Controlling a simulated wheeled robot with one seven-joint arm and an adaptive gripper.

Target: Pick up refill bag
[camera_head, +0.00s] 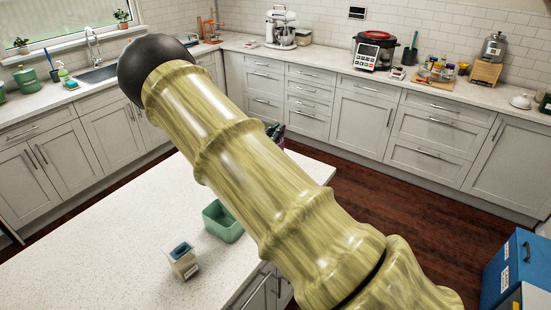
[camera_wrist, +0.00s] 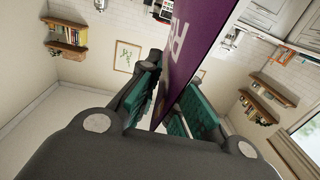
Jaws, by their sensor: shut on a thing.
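The refill bag (camera_wrist: 195,40) is purple with large pale letters and rises out of the top of the wrist view. My gripper (camera_wrist: 172,88) is shut on it, with one teal-padded finger on each side of the bag. The bag's lower edge sits between the fingers; its upper part is cut off by the frame. In the head view my arm hides most of the gripper and bag. Only a small dark and purple patch (camera_head: 276,134) shows beside the arm, above the far edge of the island.
A green open bin (camera_head: 222,221) and a small cream box with a blue top (camera_head: 183,261) stand on the white island (camera_head: 95,255). Counters with a mixer (camera_head: 280,27) and a cooker (camera_head: 375,51) line the walls. A blue box (camera_head: 512,268) is at lower right.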

